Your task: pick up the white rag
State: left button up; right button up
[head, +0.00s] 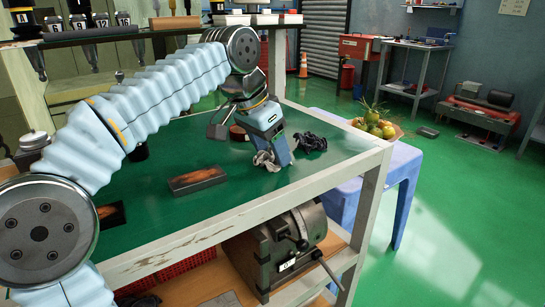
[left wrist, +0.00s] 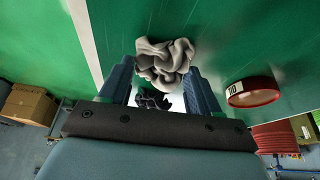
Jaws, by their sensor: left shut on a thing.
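The white rag (head: 266,160) is a crumpled pale grey-white cloth at the fingertips of my left gripper (head: 278,152), over the green top of the cart. In the left wrist view the rag (left wrist: 165,60) sits bunched between the two blue fingers of the left gripper (left wrist: 160,80), which are shut on it. I cannot tell whether the rag still touches the cart top. Part of it is hidden by the fingers in the head view. My right gripper is not in view.
A dark rag (head: 310,142) lies just right of the gripper; the left wrist view also shows it (left wrist: 153,99). A red round tin (left wrist: 253,92) is nearby. A dark rectangular box (head: 197,180) lies left on the cart top (head: 245,195). A fruit basket (head: 377,128) stands on a blue stool.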

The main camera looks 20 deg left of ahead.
pick_arm(q)
notch_tip(320, 180, up, 3)
jog(key=shift+f+p, duration=0.15)
jog(key=shift+p, duration=0.3)
jog(key=d+r, duration=0.1)
jog(key=d+r+p, duration=0.1)
jog(key=s+r, duration=0.1)
jog(key=r, duration=0.1)
jog(key=shift+d+r, duration=0.1)
jog(key=shift+d, duration=0.3)
jog(key=s+d+r, duration=0.3)
jog(key=d+r, duration=0.3)
jog(key=d, duration=0.4)
jog(key=shift+s+d, duration=0.25)
jog(key=shift+s, duration=0.05)
